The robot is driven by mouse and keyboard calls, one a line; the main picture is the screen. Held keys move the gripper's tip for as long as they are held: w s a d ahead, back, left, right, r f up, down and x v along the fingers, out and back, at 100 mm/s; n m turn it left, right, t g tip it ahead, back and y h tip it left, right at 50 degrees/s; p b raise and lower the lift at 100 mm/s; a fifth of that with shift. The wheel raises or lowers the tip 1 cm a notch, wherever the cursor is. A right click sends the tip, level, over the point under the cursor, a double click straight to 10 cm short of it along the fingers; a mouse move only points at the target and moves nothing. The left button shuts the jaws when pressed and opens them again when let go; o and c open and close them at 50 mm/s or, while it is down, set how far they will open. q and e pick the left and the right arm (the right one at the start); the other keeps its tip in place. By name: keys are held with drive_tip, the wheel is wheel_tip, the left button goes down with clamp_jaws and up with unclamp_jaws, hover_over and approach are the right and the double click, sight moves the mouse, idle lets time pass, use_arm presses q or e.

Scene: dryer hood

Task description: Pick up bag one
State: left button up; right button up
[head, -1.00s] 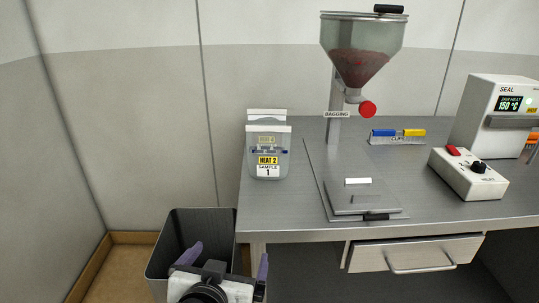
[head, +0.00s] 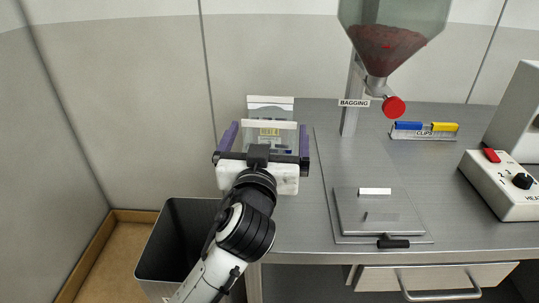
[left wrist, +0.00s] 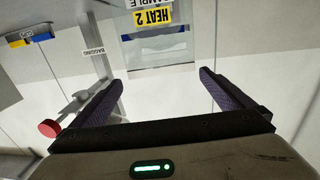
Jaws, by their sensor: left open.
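Bag one (head: 270,128) is a clear bag with a pale top edge, standing upright near the left end of the bench in the head view. My left gripper (head: 268,126) is open, its two purple fingers to the left and right of the bag in that view, and its body hides the lower bag. In the left wrist view the bag (left wrist: 152,48), with an upside-down yellow HEAT 2 label and part of a SAMPLE label, lies ahead between the open fingers of the left gripper (left wrist: 160,80). I cannot tell whether they touch it. My right gripper is out of view.
Another pale-topped item (head: 270,103) stands just behind bag one. A hopper with a red knob (head: 394,106), a flat plate (head: 376,210), a clips rack (head: 424,131) and a heat control box (head: 505,185) are to the right. A dark bin (head: 178,240) stands below left.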

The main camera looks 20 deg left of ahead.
sight(269, 124)
use_arm(q)
drive_tip(key=p+x, duration=0.1)
drive_tip(key=x, duration=0.3)
drive_tip(key=shift+w+a, duration=0.2)
drive_tip(key=shift+w, duration=0.1)
drive_tip(key=shift+w+f, duration=0.1)
drive_tip(key=shift+w, duration=0.2)
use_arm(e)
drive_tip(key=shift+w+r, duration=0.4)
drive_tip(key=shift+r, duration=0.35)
use_arm(q)
drive_tip(key=shift+c, duration=0.4)
